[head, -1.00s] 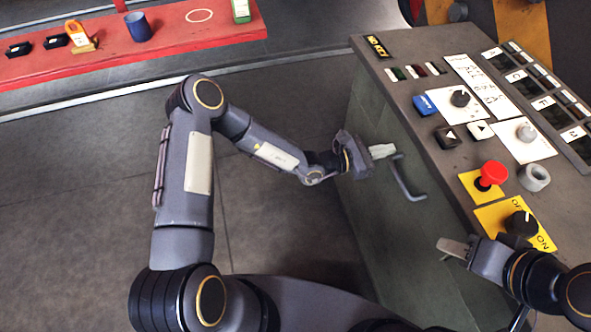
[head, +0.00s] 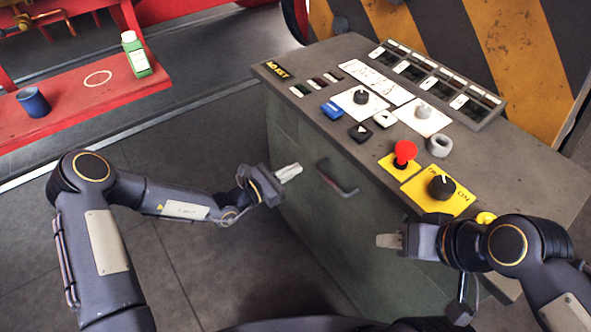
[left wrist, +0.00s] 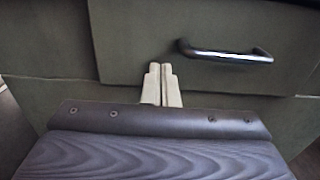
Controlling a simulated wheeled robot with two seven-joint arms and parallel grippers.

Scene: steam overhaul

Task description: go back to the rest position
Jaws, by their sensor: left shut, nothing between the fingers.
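My left gripper (head: 289,172) is shut and empty in front of the console's front face, to the left of the drawer handle (head: 337,180). In the left wrist view its closed fingers (left wrist: 162,84) point toward the drawer front, and the dark metal handle (left wrist: 226,54) shows to their upper right. I see no contact between the fingers and the handle. My right gripper (head: 388,241) is at the console's near right side, in front of the yellow-plated knob. Its fingers show edge-on, so I cannot tell whether they are apart.
The grey console (head: 288,128) carries a red mushroom button (head: 404,152), a black knob (head: 441,187), a grey ring (head: 439,146) and a blue switch (head: 332,111). A red bench (head: 70,122) holds a blue cup (head: 33,101) and a green bottle (head: 136,54). Open floor lies between.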

